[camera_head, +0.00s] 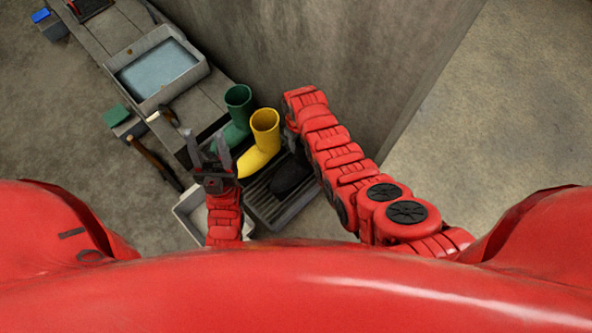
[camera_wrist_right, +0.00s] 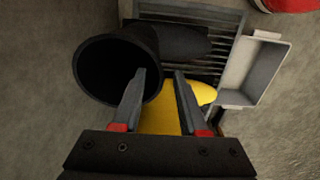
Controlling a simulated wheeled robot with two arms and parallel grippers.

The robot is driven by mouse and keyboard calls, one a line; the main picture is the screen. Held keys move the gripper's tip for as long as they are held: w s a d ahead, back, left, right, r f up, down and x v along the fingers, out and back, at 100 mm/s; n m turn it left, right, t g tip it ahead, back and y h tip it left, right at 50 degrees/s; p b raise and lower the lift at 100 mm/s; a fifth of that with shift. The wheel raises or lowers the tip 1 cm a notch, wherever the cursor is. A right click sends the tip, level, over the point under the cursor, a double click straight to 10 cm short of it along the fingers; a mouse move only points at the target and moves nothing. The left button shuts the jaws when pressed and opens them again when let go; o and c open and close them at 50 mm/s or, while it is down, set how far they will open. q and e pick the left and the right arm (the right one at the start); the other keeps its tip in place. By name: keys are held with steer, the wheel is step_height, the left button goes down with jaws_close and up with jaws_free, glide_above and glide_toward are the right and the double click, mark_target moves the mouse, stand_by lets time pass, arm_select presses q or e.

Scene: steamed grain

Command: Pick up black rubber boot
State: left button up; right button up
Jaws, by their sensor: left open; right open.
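The black rubber boot (camera_head: 291,176) stands on a dark slatted tray (camera_head: 259,204), partly hidden by my right arm in the head view. In the right wrist view the boot's round opening (camera_wrist_right: 108,70) is at the left and its foot (camera_wrist_right: 180,42) points right. My right gripper (camera_wrist_right: 160,73) is open at the boot's top. Its left finger overlaps the opening and its right finger lies right of the rim; I cannot tell whether the left finger is inside. My left gripper (camera_head: 207,138) is open and empty, left of the yellow boot.
A yellow boot (camera_head: 262,143) and a green boot (camera_head: 237,112) stand beside the black one. A light bin (camera_head: 186,211) is left of the tray. A sink (camera_head: 157,68) and counter lie further up-left. A wall rises behind; the floor at right is clear.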

steer(key=shift+f+b, duration=0.45)
steer(key=shift+f, duration=1)
jaws_close()
stand_by(0.4)
